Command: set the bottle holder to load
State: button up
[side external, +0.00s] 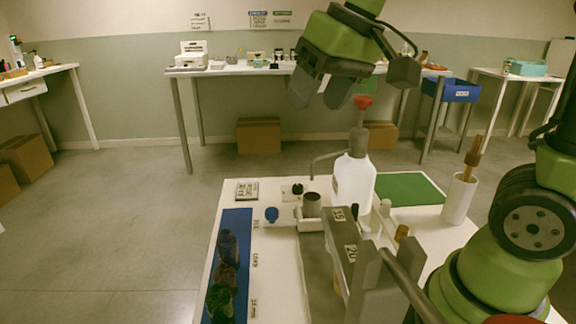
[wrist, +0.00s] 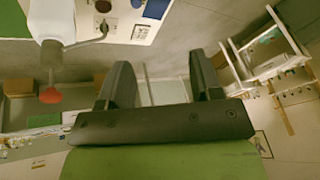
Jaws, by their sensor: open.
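My gripper (side external: 320,98) is open and empty, high above the far part of the white work table (side external: 284,245). It also shows in the wrist view (wrist: 161,72), with nothing between its fingers. Printed labels run beside the track; one appears to read LOAD (side external: 254,262). I cannot tell for certain which part slides.
A white bottle (side external: 354,183) with a red top (side external: 363,103) stands right of the cup, its top close to my gripper's height. A grey block marked 15 and 20 (side external: 349,250) stands at the front.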

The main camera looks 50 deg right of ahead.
jog(key=w+d+f+n+g, duration=0.1)
jog(key=w+d+f+g, duration=0.1)
jog(key=w+f, duration=0.6)
jog(key=n+g+h, duration=0.1)
jog(key=g, duration=0.2)
send_over(271, 210)
notch_tip(271, 210, down, 12)
jog(key=shift+r, duration=0.1)
notch_tip(271, 210, down, 9)
jog(key=shift+f, duration=0.1)
